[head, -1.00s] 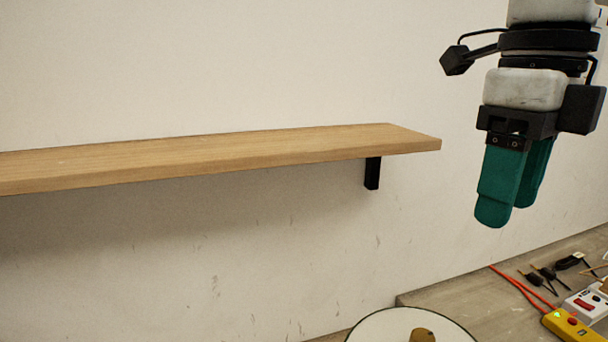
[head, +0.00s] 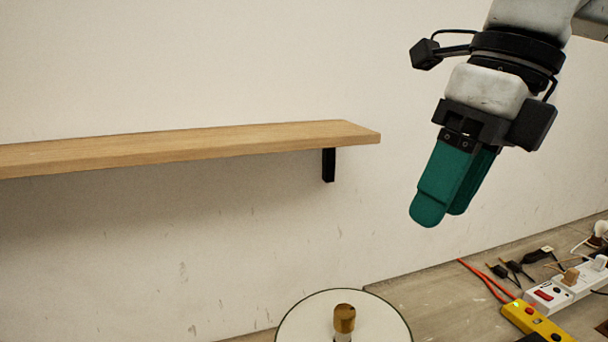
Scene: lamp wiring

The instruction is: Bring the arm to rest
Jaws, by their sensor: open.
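My gripper (head: 443,218) hangs in the air at the upper right of the head view, above the workbench and in front of the wall. Its two green fingers point down and slightly left. They are empty, and one finger partly overlaps the other in this view. My forearm runs out of the picture at the top right.
A wooden shelf (head: 180,148) on a black bracket (head: 328,165) juts from the wall at left. Below stand a white round disc with a brass-coloured top piece (head: 344,318), a yellow box (head: 535,322), a white power strip (head: 565,288) and cables on the workbench (head: 430,290).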

